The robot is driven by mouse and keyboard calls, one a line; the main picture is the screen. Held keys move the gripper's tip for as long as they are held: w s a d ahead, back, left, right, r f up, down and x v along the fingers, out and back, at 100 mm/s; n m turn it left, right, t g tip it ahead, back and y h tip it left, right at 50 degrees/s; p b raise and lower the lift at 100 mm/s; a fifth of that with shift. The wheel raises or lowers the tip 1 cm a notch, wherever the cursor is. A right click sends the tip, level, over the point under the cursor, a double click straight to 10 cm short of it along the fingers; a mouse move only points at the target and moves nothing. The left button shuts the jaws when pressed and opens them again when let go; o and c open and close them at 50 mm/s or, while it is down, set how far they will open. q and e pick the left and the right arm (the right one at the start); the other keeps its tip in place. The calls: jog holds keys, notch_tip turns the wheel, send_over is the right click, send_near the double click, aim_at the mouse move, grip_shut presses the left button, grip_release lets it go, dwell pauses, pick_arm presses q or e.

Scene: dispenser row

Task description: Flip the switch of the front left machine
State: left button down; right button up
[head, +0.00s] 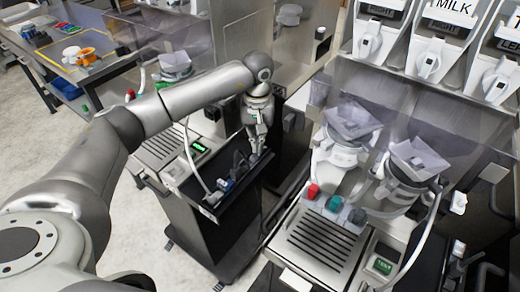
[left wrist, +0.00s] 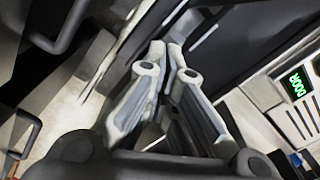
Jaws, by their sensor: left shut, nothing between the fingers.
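My left gripper (head: 256,152) points down over a dark stand (head: 232,215) between two machines. In the left wrist view its fingers (left wrist: 172,58) are together with nothing between them. A machine with a green-lit display (head: 200,147) and a slatted drip tray (head: 160,148) is left of the gripper. Another machine with a slatted tray (head: 318,243), a lit display (head: 383,266) and coloured knobs (head: 333,203) is to its right. I cannot tell which is the front left machine. A lit display (left wrist: 295,87) also shows in the left wrist view, apart from the fingers.
Small dark and blue items (head: 225,184) sit on the stand with a pale hose. Clear panels (head: 425,120) stand over the right machine. White dispensers (head: 432,55) are at the back right. A table with orange items (head: 84,56) is at the far left.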

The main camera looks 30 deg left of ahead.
pick_arm(q)
jog(key=shift+f+b, duration=0.55)
jog(key=shift+f, duration=0.1)
jog(key=shift+s+f, duration=0.1)
jog(key=shift+f, duration=0.15)
dwell(0.3)
jog(key=shift+r, duration=0.15)
jog(key=shift+r, duration=0.55)
jog(key=shift+r+p, duration=1.55)
jog(key=shift+r, duration=1.3)
jog(key=shift+f, duration=0.15)
